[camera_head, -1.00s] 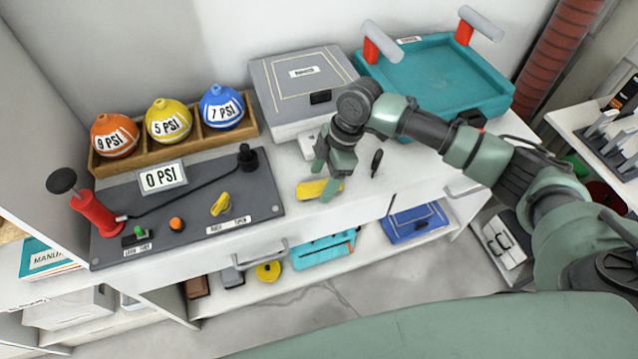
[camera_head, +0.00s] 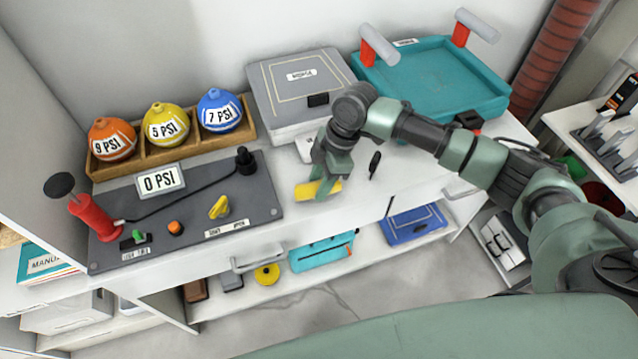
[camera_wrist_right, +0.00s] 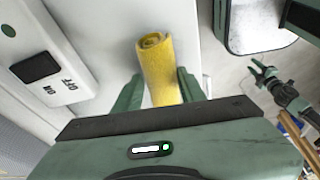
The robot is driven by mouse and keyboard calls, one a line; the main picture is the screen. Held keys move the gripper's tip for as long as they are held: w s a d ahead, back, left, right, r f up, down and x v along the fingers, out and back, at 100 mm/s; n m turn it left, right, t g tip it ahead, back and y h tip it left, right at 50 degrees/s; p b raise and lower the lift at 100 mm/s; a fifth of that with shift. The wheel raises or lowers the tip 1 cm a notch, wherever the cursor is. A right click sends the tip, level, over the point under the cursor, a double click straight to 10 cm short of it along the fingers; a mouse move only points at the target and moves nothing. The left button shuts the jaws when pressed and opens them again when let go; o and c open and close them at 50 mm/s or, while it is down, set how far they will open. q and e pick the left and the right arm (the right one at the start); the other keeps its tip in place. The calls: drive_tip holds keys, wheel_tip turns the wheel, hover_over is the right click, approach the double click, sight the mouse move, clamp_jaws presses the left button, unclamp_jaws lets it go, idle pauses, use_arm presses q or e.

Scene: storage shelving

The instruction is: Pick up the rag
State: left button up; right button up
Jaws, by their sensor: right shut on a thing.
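The rag is a yellow rolled cloth (camera_head: 318,190) at the front of the white counter (camera_head: 300,232), right of the grey control panel. My right gripper (camera_head: 327,184) comes down over it from above and is shut on it. In the right wrist view the rag (camera_wrist_right: 158,65) stands between the two green fingers of my right gripper (camera_wrist_right: 160,90), its rolled end sticking out past the tips. The head view does not show clearly whether the rag touches the counter. My left gripper is not identifiable in the head view.
A grey lidded machine (camera_head: 300,85) and a teal tray (camera_head: 435,80) with red-and-grey handles stand behind. The grey panel (camera_head: 190,225) with a red pump (camera_head: 92,215) is at left. A dark small object (camera_head: 374,163) lies right of the gripper. A lower shelf holds a teal case (camera_head: 322,252).

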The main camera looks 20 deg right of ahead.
sight(320, 182)
wheel_tip(320, 182, up, 19)
drive_tip(key=shift+r, duration=0.2)
